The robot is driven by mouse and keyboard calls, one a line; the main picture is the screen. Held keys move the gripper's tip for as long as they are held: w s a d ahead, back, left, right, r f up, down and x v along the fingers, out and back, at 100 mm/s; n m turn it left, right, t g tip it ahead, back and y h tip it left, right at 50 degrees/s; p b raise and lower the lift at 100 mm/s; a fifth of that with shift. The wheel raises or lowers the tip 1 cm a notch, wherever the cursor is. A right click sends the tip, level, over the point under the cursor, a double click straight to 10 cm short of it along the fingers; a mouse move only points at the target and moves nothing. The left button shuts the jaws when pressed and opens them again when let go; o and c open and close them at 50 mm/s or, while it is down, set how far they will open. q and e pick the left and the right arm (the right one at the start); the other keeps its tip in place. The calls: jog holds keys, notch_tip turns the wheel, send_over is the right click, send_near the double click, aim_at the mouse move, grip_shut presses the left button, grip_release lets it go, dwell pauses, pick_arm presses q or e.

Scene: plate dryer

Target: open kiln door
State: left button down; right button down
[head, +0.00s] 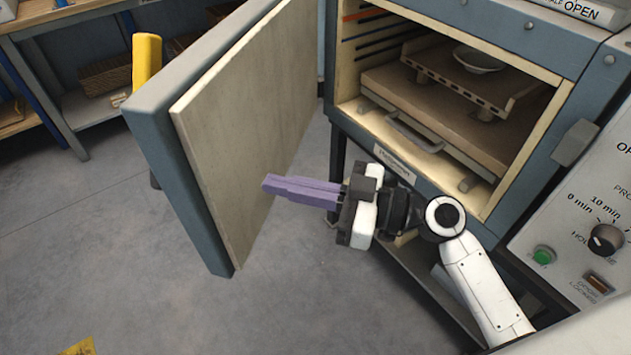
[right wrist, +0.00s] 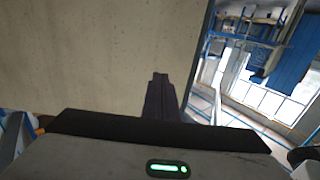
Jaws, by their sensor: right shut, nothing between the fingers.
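The kiln (head: 400,165) stands at the right with its front open. Its door (head: 245,130) is swung out to the left, with the pale inner panel facing the kiln and my right gripper. A yellow part (head: 146,60) shows at the outer side of the door; I cannot tell if it is the handle. My right gripper (head: 268,185) is shut and empty, its purple fingers pointing left, in front of the door's inner panel. In the right wrist view the fingers (right wrist: 158,85) overlap the panel (right wrist: 100,60) near its edge; I cannot tell if they touch it. My left gripper is out of view.
Inside the kiln a raised shelf (head: 440,75) carries a white bowl (head: 480,60). A control panel (head: 590,215) with a knob and green button is at the right. Shelving (head: 75,60) stands at the back left.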

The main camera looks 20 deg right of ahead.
aim_at(233, 176)
jog(key=shift+p+x, duration=0.7)
jog(key=shift+x, duration=1.95)
